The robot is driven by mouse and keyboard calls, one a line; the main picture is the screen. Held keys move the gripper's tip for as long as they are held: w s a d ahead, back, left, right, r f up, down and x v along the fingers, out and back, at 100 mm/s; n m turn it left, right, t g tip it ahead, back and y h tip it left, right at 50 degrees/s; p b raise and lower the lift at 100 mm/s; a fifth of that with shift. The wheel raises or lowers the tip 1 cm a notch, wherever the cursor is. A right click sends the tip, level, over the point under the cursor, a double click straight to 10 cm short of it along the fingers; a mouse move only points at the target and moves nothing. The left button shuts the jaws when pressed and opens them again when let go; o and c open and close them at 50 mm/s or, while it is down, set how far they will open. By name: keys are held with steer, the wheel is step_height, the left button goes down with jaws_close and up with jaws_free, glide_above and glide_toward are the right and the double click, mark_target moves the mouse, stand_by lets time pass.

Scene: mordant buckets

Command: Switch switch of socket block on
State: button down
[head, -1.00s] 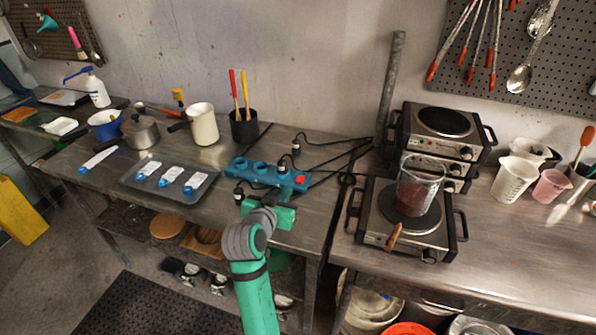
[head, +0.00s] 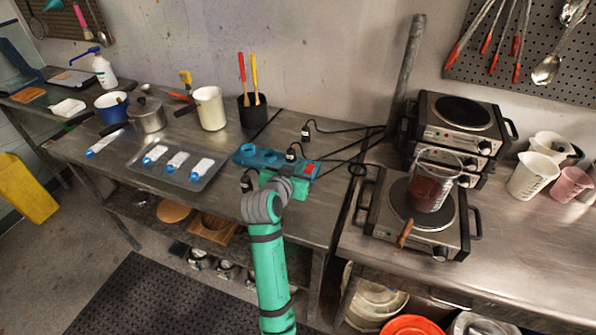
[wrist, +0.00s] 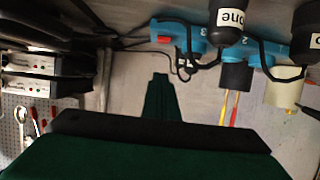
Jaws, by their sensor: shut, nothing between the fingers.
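The blue socket block (head: 262,158) lies on the left metal table near its right end, with black plugs in it. Its red switch (head: 309,168) is at the right end; whether it is on or off is too small to tell. In the wrist view the block (wrist: 187,32) is along the top, with the red switch (wrist: 163,39) just beyond and above my fingertips. My green gripper (wrist: 160,76) is shut and empty, pointing toward the switch end, seemingly apart from it. In the head view my wrist hides part of the block's front.
Black plugs and cables (head: 305,133) rise beside the block and trail right. A black pot with utensils (head: 252,110) is behind the block; a tray (head: 150,172) lies to the left.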

glide_above(305, 172)
steer(key=s, duration=0.2)
steer(key=f, duration=0.2)
step_height(305, 172, down, 3)
steer(key=shift+f, duration=0.5)
steer(key=shift+f, duration=0.5)
steer(key=shift+s+d, duration=0.15)
steer(key=shift+d, duration=0.05)
steer(key=shift+a+r, duration=0.15)
steer(key=shift+a, duration=0.05)
steer(key=shift+a+r, duration=0.1)
steer(key=shift+r, duration=0.7)
